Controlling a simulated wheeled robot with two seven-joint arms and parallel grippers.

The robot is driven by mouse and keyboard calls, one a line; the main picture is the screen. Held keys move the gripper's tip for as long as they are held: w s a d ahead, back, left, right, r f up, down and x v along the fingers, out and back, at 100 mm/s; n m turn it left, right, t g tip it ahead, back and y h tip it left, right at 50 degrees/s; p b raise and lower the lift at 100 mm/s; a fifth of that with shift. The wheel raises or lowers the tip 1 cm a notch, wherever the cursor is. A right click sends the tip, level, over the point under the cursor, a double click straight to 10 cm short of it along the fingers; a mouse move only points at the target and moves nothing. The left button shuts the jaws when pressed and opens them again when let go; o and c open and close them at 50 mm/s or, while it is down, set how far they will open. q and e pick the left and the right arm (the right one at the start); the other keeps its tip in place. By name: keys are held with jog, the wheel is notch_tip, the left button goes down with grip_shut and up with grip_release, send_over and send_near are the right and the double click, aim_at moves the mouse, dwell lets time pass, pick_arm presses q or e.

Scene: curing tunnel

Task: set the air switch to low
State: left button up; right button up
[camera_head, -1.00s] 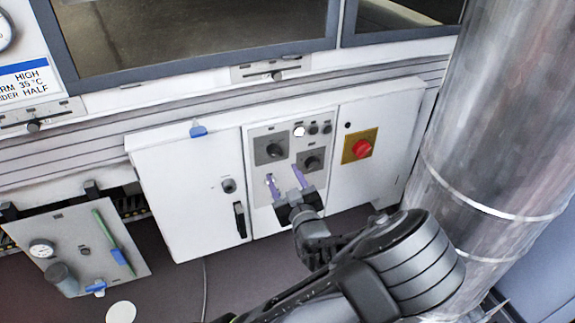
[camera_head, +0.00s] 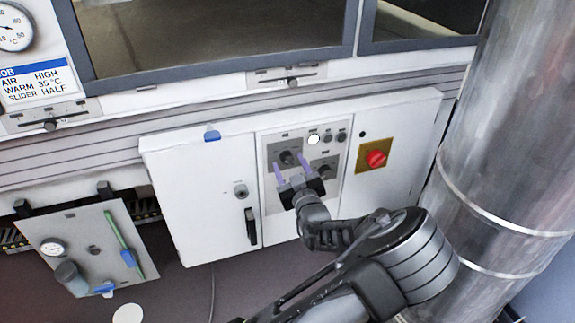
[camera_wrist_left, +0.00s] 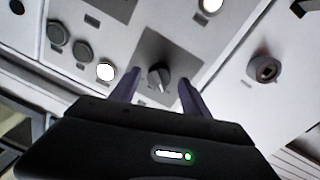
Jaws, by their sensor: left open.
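Two dark rotary knobs sit on the grey control panel of the white cabinet: an upper left knob (camera_head: 287,157) and a lower right knob (camera_head: 324,170). Their labels are too small to read, so I cannot tell which one is the air switch. My left gripper (camera_head: 291,164) is open, its purple fingers pointing up at the upper left knob. In the left wrist view this knob (camera_wrist_left: 158,76) shows between the two fingertips, with nothing gripped. I cannot tell whether the fingers touch it or which setting it points to. My right gripper is not in view.
A lit white button (camera_head: 313,139) and two grey buttons sit above the knobs. A red button (camera_head: 376,158) on a yellow plate is to the right. A card (camera_head: 35,82) reads AIR HIGH, WARM 35 °C, SLIDER HALF. A large metal duct (camera_head: 505,150) stands at the right.

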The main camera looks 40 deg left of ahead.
pick_arm(q)
jog(key=shift+w+a, duration=0.2)
grip_shut()
dwell(0.6)
